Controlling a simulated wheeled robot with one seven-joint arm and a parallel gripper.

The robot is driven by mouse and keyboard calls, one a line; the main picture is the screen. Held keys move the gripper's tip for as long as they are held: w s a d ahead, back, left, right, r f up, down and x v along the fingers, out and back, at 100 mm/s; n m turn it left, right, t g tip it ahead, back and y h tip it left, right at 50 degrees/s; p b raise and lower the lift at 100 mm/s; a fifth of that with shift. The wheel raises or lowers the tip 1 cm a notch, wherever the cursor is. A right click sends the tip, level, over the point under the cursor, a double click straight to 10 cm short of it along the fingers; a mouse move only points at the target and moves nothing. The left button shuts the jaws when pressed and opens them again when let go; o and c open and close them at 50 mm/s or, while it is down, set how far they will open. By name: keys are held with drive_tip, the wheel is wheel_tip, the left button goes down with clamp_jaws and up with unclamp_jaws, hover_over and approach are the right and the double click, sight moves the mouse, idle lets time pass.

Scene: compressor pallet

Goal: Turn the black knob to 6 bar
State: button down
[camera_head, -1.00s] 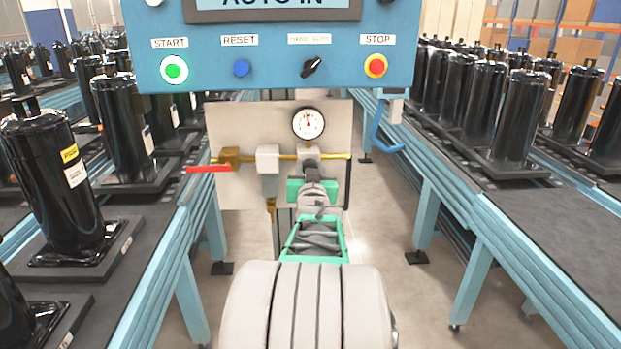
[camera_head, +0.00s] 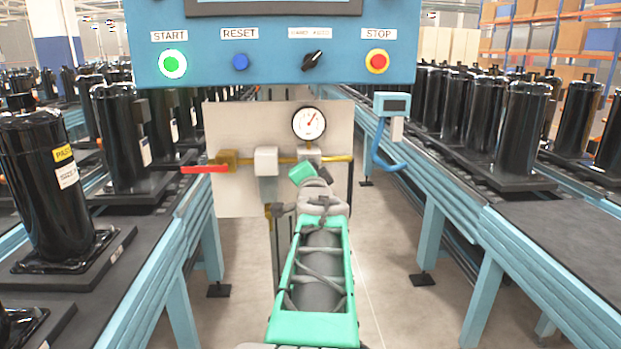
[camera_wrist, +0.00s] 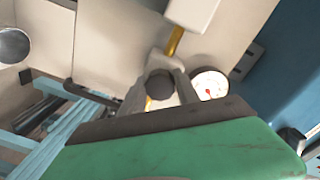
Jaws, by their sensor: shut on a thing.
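My gripper (camera_wrist: 160,92) is shut on the black knob (camera_wrist: 159,83), which shows as a dark round shape between its two fingers in the wrist view. In the head view my gripper (camera_head: 313,174) is just under the regulator on the brass pipe, and it hides the knob. The round white pressure gauge (camera_head: 309,124) sits above it on a pale panel. Its red needle points up and to the right; the numbers are too small to read. The gauge also shows beside the fingers in the wrist view (camera_wrist: 210,84), tilted.
A red-handled valve (camera_head: 205,169) is left on the pipe. The blue control box (camera_head: 275,25) hangs above, with START, RESET and STOP buttons and a black selector switch (camera_head: 313,60). Conveyors with black compressors (camera_head: 45,190) line both sides. A blue hooked device (camera_head: 391,104) stands right.

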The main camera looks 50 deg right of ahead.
drive_tip(key=shift+f+m+b, duration=0.15)
drive_tip(key=shift+m+b, duration=0.2)
drive_tip(key=shift+m, duration=0.35)
drive_tip(key=c, duration=0.9)
unclamp_jaws()
drive_tip(key=v, duration=0.8)
drive_tip(key=shift+w+r, duration=0.1)
drive_tip(key=shift+r, duration=0.1)
